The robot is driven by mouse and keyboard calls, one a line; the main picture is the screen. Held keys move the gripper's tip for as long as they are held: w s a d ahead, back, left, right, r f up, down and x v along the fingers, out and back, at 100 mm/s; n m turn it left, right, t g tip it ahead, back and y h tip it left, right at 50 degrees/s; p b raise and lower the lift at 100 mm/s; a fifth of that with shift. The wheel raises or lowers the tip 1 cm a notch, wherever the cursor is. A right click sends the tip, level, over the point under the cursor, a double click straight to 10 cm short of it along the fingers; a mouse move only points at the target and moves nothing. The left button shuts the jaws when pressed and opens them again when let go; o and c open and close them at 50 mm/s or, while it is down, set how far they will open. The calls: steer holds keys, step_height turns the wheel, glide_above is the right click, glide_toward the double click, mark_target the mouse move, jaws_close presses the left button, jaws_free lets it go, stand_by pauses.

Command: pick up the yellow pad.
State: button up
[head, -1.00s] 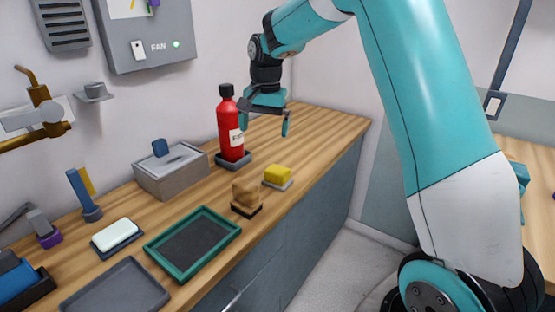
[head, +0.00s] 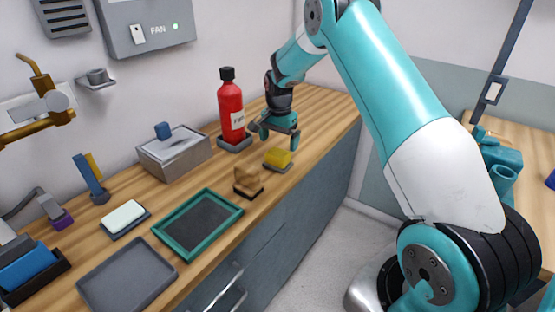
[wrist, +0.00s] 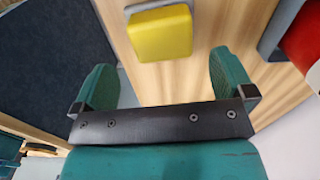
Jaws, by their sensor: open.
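The yellow pad (head: 278,157) is a small block on a grey base (head: 275,167) near the front edge of the wooden counter. In the wrist view the yellow pad (wrist: 160,32) is at the top, ahead of and roughly between the fingertips. My gripper (head: 279,142) is just beyond the pad in the head view, above the counter, fingers pointing down. In the wrist view my gripper (wrist: 163,78) has its two green fingers wide apart with nothing between them. It is apart from the pad.
A red bottle (head: 231,105) stands close behind my gripper on a grey base. A brown sponge-like block (head: 247,180) sits left of the pad. A green-rimmed tray (head: 162,235), a grey lidded box (head: 172,158) and a white soap bar (head: 124,216) lie farther left.

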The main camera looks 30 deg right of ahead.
mark_target(278, 152)
step_height(278, 152, down, 5)
steer(key=shift+a+f+p, duration=0.1)
steer(key=shift+a+p, duration=0.05)
steer(key=shift+p, duration=0.35)
steer(key=c, duration=0.9)
steer(key=shift+c, duration=0.2)
step_height(278, 152, up, 20)
steer(key=b, duration=0.1)
